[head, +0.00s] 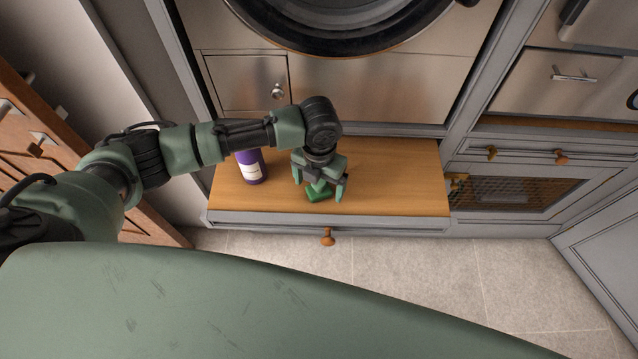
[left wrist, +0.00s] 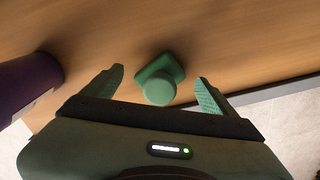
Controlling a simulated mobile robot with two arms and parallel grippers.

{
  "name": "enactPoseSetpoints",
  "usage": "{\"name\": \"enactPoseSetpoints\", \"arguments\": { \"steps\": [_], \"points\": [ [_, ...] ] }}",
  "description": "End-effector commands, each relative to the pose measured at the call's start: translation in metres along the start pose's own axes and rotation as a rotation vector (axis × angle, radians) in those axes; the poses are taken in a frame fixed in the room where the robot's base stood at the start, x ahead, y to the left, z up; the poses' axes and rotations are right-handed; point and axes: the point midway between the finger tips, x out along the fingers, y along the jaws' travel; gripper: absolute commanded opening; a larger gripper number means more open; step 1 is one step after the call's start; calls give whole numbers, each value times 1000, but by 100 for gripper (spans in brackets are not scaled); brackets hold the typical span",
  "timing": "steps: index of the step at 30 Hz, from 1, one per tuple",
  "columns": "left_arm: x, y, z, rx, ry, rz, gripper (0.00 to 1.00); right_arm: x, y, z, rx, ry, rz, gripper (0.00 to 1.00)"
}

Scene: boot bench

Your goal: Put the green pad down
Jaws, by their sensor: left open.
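The green pad (head: 318,192) rests on the wooden bench top (head: 400,185) near its front edge. In the left wrist view the green pad (left wrist: 163,77) shows a square base with a round knob on top. My left gripper (head: 320,194) is above the pad, pointing down. Its two fingers (left wrist: 160,88) are open, one on each side of the pad, with gaps between them and the knob. My right gripper is not in view.
A purple bottle with a white label (head: 251,167) stands on the bench left of the gripper; it also shows in the left wrist view (left wrist: 28,82). The bench top to the right is clear. A washing machine (head: 345,25) is behind, and a drawer knob (head: 327,237) is in front.

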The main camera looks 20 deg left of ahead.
Motion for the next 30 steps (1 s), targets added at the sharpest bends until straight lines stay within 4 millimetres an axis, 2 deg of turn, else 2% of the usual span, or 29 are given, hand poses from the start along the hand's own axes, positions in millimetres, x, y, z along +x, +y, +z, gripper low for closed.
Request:
{"name": "enactPoseSetpoints", "arguments": {
  "steps": [15,21,30],
  "points": [
    [-97,0,1,0,-4,0,88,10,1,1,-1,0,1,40],
    [-114,0,1,-1,-1,0,88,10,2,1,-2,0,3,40],
    [-116,0,0,-1,0,-1,88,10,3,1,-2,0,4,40]
  ]
}}
